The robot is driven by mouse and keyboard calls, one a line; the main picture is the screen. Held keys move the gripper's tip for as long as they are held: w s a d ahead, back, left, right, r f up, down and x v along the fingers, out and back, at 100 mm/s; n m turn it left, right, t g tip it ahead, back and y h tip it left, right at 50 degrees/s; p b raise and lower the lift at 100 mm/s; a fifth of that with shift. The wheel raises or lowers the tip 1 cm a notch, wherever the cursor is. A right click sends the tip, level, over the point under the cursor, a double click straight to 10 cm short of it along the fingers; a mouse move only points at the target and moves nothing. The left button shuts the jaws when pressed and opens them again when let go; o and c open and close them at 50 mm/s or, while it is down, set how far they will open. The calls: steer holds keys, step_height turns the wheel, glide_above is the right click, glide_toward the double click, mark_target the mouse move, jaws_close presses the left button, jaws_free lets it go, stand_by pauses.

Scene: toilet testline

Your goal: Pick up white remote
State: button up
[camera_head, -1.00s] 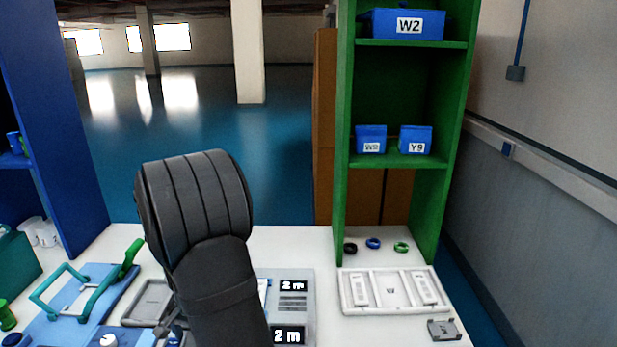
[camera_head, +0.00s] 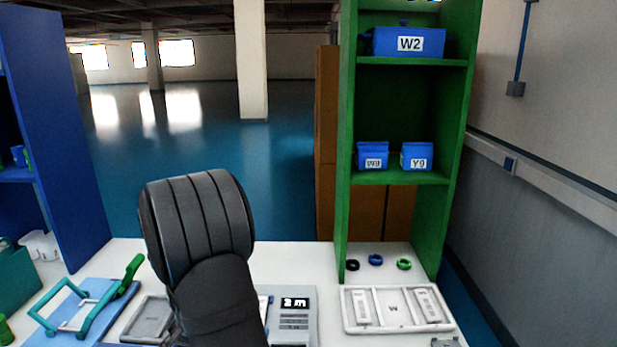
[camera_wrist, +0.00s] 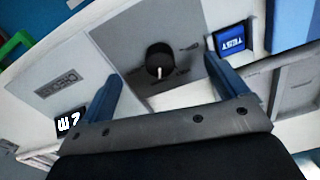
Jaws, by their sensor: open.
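Two white remotes lie in a white tray (camera_head: 394,327) at the right of the table in the head view. One remote (camera_head: 361,307) is in the left part and the other (camera_head: 428,306) in the right part, with a "W" between them. My gripper (camera_wrist: 162,68) shows in the wrist view with its two blue-grey fingers spread apart and nothing between them. It is over a grey panel with a black knob (camera_wrist: 159,62). No remote can be made out in the wrist view. My arm hides the middle of the table in the head view.
A green shelf (camera_head: 345,200) with blue bins stands behind the tray.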

steer(key=c, duration=0.4)
steer(key=w+d+r+n+t, duration=0.2)
steer(key=w+d+r+t, duration=0.2)
steer(key=w+d+r, duration=0.8)
steer(key=x, duration=0.3)
steer(key=a+x, duration=0.1)
steer(key=x, duration=0.3)
steer(key=w+x, duration=0.1)
steer(key=x, duration=0.2)
steer(key=shift+a+f, duration=0.1)
steer(key=shift+a, duration=0.05)
steer(key=x, duration=0.4)
steer(key=shift+s+d, duration=0.2)
steer(key=shift+w+f, duration=0.25)
steer(key=shift+f, duration=0.4)
